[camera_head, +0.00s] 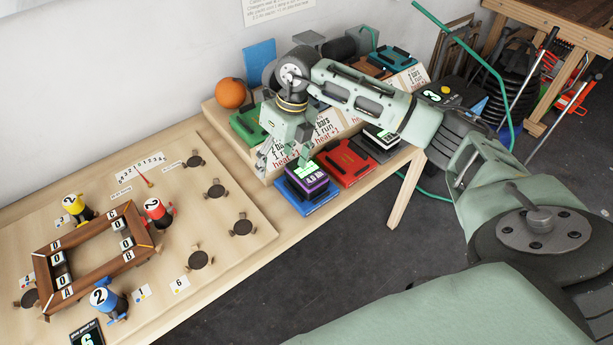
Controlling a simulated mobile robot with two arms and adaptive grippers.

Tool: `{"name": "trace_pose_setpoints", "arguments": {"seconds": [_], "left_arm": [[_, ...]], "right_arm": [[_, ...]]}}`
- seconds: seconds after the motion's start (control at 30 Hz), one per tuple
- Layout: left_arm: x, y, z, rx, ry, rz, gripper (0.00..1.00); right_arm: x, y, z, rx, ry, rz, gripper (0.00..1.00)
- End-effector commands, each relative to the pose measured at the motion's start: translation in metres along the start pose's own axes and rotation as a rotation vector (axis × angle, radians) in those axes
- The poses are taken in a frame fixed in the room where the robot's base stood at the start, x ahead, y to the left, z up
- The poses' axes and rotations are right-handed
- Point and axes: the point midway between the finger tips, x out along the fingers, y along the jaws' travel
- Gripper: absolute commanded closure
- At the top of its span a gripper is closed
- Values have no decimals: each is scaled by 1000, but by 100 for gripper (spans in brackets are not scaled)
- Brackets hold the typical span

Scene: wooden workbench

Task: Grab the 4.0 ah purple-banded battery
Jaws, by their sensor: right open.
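The purple-banded battery (307,178) stands on a blue charger (311,203) at the front edge of the bench. It has a dark body, a purple band and a pale label with green on top; the label is too small to read. My right gripper (284,160) points down from above, just left of and behind this battery. Its fingers are open and appear empty. I cannot tell whether a finger touches the battery. My left gripper is not in view.
A red charger (347,162) and a dark battery with a white band (380,137) sit to the right. Behind is a raised shelf with a green charger (247,126), an orange ball (230,93) and a teal charger (391,60). A game board (215,262) fills the left.

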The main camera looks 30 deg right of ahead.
Motion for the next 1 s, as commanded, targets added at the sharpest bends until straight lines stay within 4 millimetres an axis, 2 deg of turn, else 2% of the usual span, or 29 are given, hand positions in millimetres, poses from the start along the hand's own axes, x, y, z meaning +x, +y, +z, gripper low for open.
{"name": "trace_pose_setpoints", "arguments": {"seconds": [0.03, 0.1, 0.2, 0.53, 0.73, 1.0], "left_arm": [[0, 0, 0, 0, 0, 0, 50], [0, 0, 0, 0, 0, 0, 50], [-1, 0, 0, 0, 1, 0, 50], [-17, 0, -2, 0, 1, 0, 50], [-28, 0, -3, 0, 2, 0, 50], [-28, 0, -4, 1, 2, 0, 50]], "right_arm": [[-11, -24, -3, 24, 25, -75, 27], [-21, -46, -8, 53, 56, -149, 27], [-26, -63, -14, 77, 81, -202, 27], [6, -68, -24, 78, 89, -210, 27], [36, -70, -32, 79, 88, -207, 27], [47, -73, -32, 78, 84, -208, 27]]}}
